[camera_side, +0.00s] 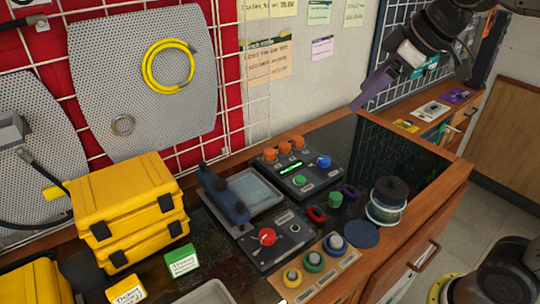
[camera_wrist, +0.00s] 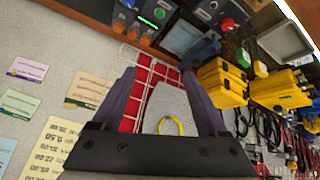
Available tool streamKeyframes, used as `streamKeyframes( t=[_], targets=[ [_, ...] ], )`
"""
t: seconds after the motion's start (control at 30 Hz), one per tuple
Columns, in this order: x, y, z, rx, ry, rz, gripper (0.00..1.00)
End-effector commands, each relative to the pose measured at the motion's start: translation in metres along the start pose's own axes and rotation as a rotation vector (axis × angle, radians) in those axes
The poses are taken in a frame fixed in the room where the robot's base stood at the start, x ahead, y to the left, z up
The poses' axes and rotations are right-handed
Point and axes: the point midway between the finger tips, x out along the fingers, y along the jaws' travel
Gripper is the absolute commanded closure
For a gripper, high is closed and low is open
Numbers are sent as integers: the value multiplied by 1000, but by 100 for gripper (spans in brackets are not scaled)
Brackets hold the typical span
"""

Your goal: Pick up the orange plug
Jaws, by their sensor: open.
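Several orange plugs (camera_side: 284,148) sit in a row along the back edge of a black panel (camera_side: 314,188) with a lit green display. In the wrist view, small orange plugs (camera_wrist: 132,34) show near the top, on the panel beside the green display. My gripper (camera_side: 362,100) is at the upper right in the side view, high above the bench and well apart from the plugs. In the wrist view its two purple fingers (camera_wrist: 159,75) are spread wide with nothing between them. The fingers point toward the wall grid, with the plugs beyond and to the left.
The panel also carries a blue plug (camera_side: 323,161) and a green plug (camera_side: 300,180). A second panel with a red knob (camera_side: 267,236), a jar-like stack (camera_side: 388,198) and yellow cases (camera_side: 125,200) stand nearby. The dark bench top (camera_side: 385,150) behind the jar is clear.

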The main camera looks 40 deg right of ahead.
Motion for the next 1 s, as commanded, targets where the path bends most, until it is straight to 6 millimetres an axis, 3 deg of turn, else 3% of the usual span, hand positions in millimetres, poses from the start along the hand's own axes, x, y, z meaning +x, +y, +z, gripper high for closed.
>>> streamKeyframes(
  t=[0.03,0.2,0.4,0.6,1.0],
  targets=[
    [16,11,-20,-19,-10,-15,24],
    [70,41,-72,-75,-26,-57,24],
    [154,71,-102,-90,-67,-110,24],
    [225,84,-94,-55,-136,-154,24],
    [288,77,-70,-39,-188,-179,24]
  ],
)
